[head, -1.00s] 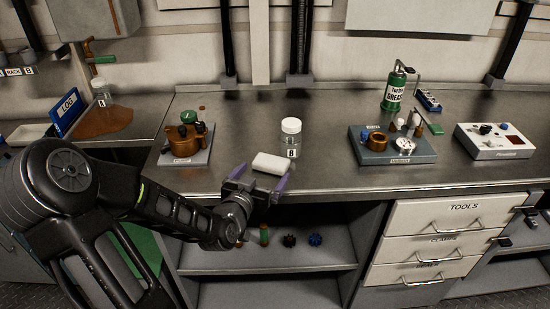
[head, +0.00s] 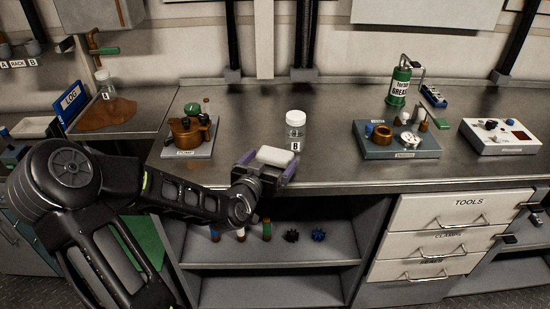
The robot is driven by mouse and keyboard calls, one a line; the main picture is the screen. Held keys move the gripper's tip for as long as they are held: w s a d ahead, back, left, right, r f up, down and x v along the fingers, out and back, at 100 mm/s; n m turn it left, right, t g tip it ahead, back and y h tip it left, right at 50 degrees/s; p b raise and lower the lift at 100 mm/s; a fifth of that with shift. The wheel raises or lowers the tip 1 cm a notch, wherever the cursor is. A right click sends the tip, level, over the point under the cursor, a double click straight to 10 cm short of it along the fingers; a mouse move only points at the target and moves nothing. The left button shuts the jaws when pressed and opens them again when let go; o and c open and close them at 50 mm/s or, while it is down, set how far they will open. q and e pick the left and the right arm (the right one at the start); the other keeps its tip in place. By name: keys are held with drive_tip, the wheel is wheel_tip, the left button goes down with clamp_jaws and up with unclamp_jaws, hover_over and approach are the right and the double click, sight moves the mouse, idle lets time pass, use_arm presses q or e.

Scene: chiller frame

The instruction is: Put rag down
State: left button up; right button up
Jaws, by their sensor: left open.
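A small white folded block, which looks like the rag (head: 277,156), is near the front edge of the metal bench (head: 340,172). My left gripper (head: 268,162) is at the bench's front edge, its purple-tipped fingers spread on either side of the rag. The gripper is open, and I cannot tell whether a finger touches the rag. The gripper body hides the near lower side of the rag. My right gripper is not in view.
A clear jar (head: 295,130) marked B stands just behind the rag. A tray with a copper pot (head: 187,152) is to the left, and a tray of parts (head: 398,152) and a white panel (head: 500,148) to the right. A green grease can (head: 399,87) stands behind.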

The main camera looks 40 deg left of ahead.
sight(275, 153)
use_arm(q)
drive_tip(key=x, duration=0.4)
drive_tip(key=shift+a+f+b, duration=0.1)
drive_tip(key=shift+b, duration=0.2)
drive_tip(key=c, duration=1.2)
wheel_tip(275, 153, up, 10)
drive_tip(key=p, duration=0.3)
drive_tip(key=shift+p, duration=0.35)
